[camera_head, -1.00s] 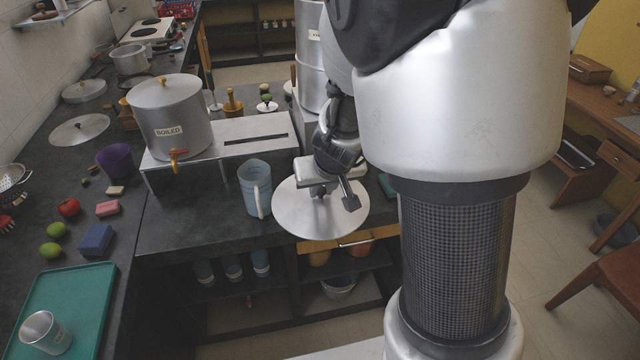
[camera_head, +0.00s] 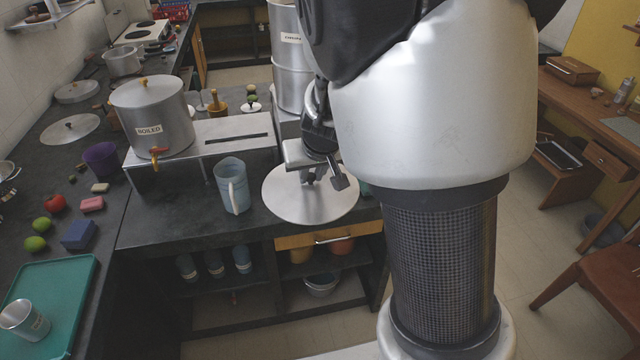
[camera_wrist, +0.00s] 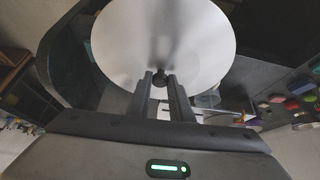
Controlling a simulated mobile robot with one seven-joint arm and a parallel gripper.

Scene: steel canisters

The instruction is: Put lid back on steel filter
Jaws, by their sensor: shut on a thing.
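My gripper (camera_head: 310,178) is shut on the dark knob of a round steel lid (camera_head: 303,207), which hangs below it over the front of the counter. The wrist view shows the fingertips (camera_wrist: 160,82) on the knob, with the lid (camera_wrist: 150,30) as a pale disc beyond them. The tall steel filter (camera_head: 288,84), a stacked cylinder with a white label, stands behind my gripper. My arm hides part of the filter's right side, and its top is cut off by the picture edge.
A blue jug (camera_head: 230,188) stands left of the lid. A steel pot labelled BOILED (camera_head: 160,125) has its own lid on and sits on a metal stand (camera_head: 215,158). Another loose lid (camera_head: 70,130) lies on the left counter. A green tray (camera_head: 75,280) holds a steel cup.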

